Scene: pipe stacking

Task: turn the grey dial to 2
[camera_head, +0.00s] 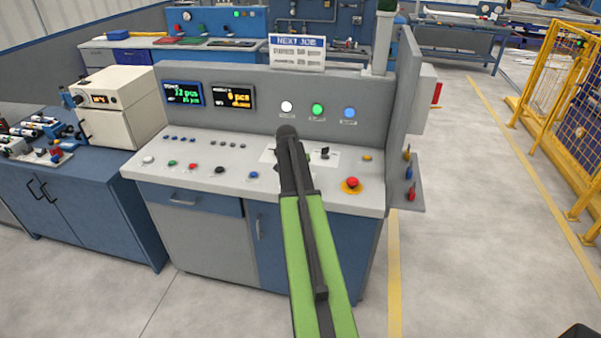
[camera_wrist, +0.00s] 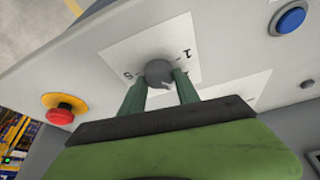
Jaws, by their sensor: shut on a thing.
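The grey dial (camera_wrist: 158,72) is a round knob on a white label plate (camera_wrist: 115,52) in the wrist view. A small light mark shows at its lower edge. The figure 1 is printed at its upper right and another mark at its left, too small to read surely. My gripper (camera_wrist: 160,88) is shut on the dial, with one dark green finger on each side of it. I cannot read for sure which figure the dial points to. In the head view my arm reaches over the console and hides much of the area around the gripper.
The console (camera_head: 230,155) bears several buttons and small switches. A red stop button (camera_head: 352,182) on a yellow base stands to the right of my arm; it also shows in the wrist view (camera_wrist: 62,114). A blue button (camera_wrist: 288,18) is at the wrist view's upper right. An upright panel closes the back.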

